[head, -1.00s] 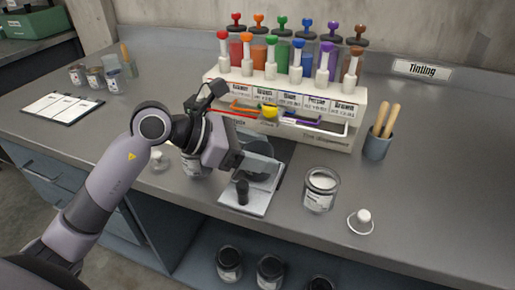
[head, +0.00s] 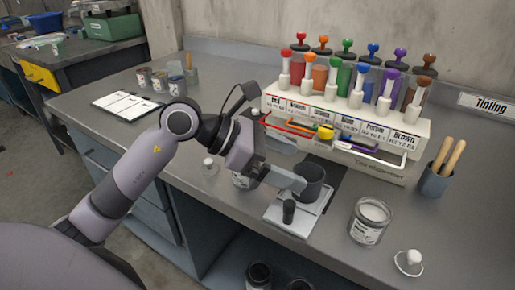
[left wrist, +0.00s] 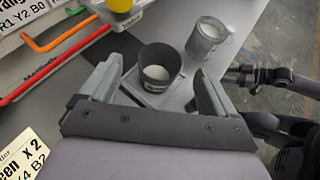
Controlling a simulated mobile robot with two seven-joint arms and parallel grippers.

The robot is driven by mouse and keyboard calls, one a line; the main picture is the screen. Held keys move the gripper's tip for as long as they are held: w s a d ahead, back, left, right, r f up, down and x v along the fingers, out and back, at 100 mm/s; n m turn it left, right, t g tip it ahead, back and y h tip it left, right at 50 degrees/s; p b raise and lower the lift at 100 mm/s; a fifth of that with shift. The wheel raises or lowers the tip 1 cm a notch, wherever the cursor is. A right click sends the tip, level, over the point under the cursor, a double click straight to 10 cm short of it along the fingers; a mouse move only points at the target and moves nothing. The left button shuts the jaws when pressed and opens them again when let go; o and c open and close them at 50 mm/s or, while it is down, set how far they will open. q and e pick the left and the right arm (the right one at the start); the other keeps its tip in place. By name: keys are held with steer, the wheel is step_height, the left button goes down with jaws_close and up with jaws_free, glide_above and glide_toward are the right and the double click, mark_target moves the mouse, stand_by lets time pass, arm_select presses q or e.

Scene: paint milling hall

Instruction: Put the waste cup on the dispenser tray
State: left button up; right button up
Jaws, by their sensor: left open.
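The dark grey waste cup (head: 310,180) stands upright at the back of a pale metal plate (head: 272,217) in front of the dispenser. A small black cylinder (head: 289,211) is at the plate's front. In the left wrist view the cup (left wrist: 160,65), pale inside, lies between the two spread fingers with gaps on both sides. My left gripper (head: 292,172) is open, with a grey finger beside the cup's left side; I cannot tell if it touches. A dark flat patch (head: 334,186), possibly the dispenser tray, shows right of the cup.
The tint dispenser (head: 395,165) with coloured pumps stands behind. A jar of white paint (head: 369,222) stands close right, and a white-knobbed piece (head: 408,260) lies beyond it. Another jar (head: 241,180) is partly hidden by my gripper. A stick holder (head: 434,181) is farther right.

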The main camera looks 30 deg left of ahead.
arm_select(q)
steer(key=v, duration=0.7)
steer(key=shift+s, duration=0.15)
stand_by(0.3)
